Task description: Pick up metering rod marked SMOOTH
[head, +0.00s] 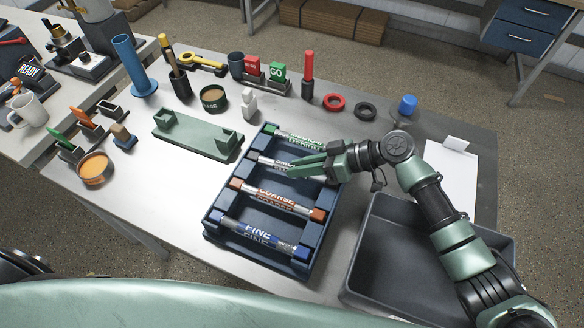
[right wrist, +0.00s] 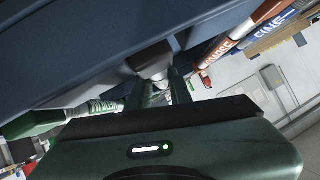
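The metering rod marked SMOOTH (head: 268,162) lies in the second slot from the back of a blue rack (head: 212,222). Its label is partly hidden by my right gripper (head: 291,169), whose fingers reach over the rod from the right. In the right wrist view, the fingers of this gripper (right wrist: 160,92) are close to a pale rod piece (right wrist: 153,67) under a dark blue rack part. I cannot tell whether they are closed on it. Rods marked COARSE (head: 275,199) and FINE (head: 257,234) lie nearer in the rack, and a green-ended rod (head: 300,138) lies behind. My left gripper is not in view.
A grey bin (head: 375,282) stands right of the rack, under my right arm. A green stand (head: 192,137) is at the rack's back left. A cup, cards, rings and a blue-capped item (head: 407,106) line the back.

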